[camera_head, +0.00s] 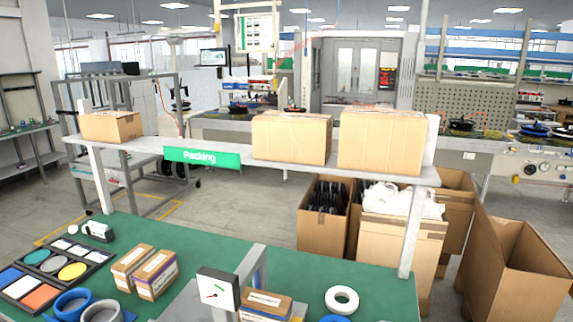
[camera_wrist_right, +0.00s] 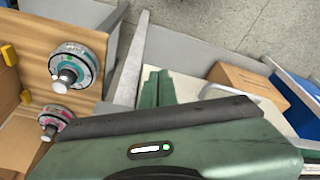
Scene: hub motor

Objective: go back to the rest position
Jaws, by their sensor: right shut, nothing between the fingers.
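Neither of my grippers shows in the head view. In the right wrist view, the green body of my right gripper fills the bottom, and its two green fingers (camera_wrist_right: 158,88) stick out beyond the dark edge, together and empty. Two round parts with metal shafts, a grey-green one (camera_wrist_right: 75,66) and a pinkish one (camera_wrist_right: 55,122), sit against a brown panel left of the fingers, apart from them. My left gripper is out of sight.
A green-topped packing table (camera_head: 185,240) holds small boxes (camera_head: 155,274), tape rolls (camera_head: 341,299) and a colour tray (camera_head: 48,268). A shelf (camera_head: 225,168) above it carries cartons (camera_head: 292,137). Open cartons (camera_head: 515,268) stand on the floor behind. Grey floor is free at left.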

